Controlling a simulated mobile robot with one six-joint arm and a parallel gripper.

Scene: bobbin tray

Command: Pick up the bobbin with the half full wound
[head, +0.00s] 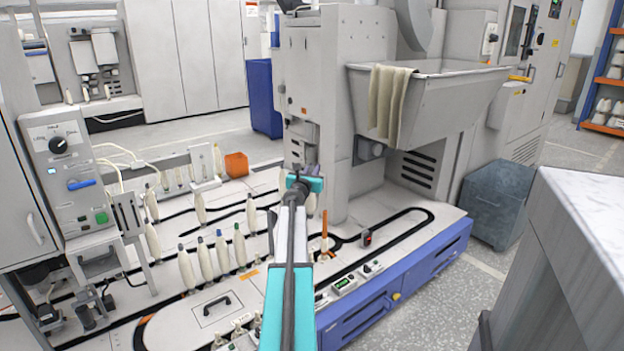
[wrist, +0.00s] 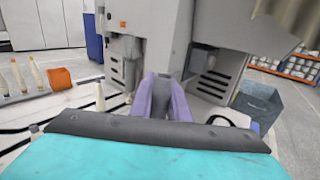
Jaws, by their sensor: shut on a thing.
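My gripper (head: 305,184) is over the back part of the machine's tray (head: 212,310), in front of the tall grey housing. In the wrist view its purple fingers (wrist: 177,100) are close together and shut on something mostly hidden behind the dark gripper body. A pale bobbin (head: 311,204) shows partly beside my arm, just under the gripper; how full it is wound is hidden. Several pale wound bobbins stand upright in a row (head: 204,260) to the left. A thin orange-brown bobbin (head: 324,237) stands to the right of my arm. Another pale bobbin (wrist: 100,97) stands left of my fingers.
A control box (head: 62,160) with a knob stands at the left. An orange box (head: 236,164) sits at the back. The grey housing (head: 325,110) and a sloped bin (head: 430,100) with hanging cloth rise behind and right. A pale worktop (head: 590,210) is at the right.

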